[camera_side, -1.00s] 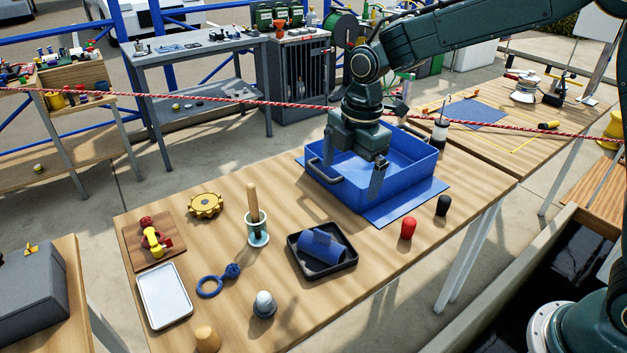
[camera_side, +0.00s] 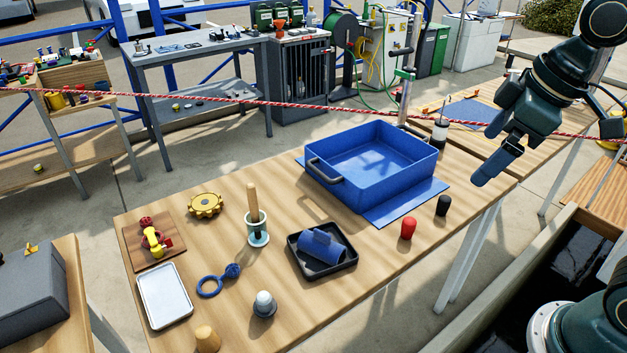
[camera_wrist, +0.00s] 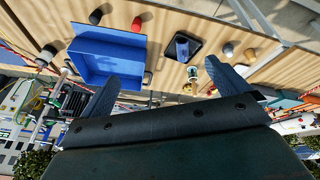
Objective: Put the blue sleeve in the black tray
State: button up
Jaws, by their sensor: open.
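The blue sleeve (camera_side: 320,247) lies on its side inside the black tray (camera_side: 294,266), near the middle of the wooden table. Both also show in the wrist view, the sleeve (camera_wrist: 182,48) within the dark tray (camera_wrist: 197,44). My gripper (camera_side: 480,180) is raised past the table's right end, well away from the tray. In the wrist view its two fingers (camera_wrist: 170,80) are spread apart with nothing between them.
A large blue bin (camera_side: 420,165) stands on a blue mat (camera_side: 420,203) behind the tray. A red peg (camera_side: 408,228) and a black peg (camera_side: 443,205) stand right of it. A wooden-handled tool in a cup (camera_side: 257,230) stands left. A red-and-white rope (camera_side: 290,104) crosses the view.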

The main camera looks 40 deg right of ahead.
jog(key=s+d+f+m+t, duration=0.1)
jog(key=s+m, duration=0.4)
jog(key=s, duration=0.2)
jog(key=shift+s+d+f, duration=0.15)
jog(key=shift+s+d, duration=0.05)
jog(key=shift+d, duration=0.2)
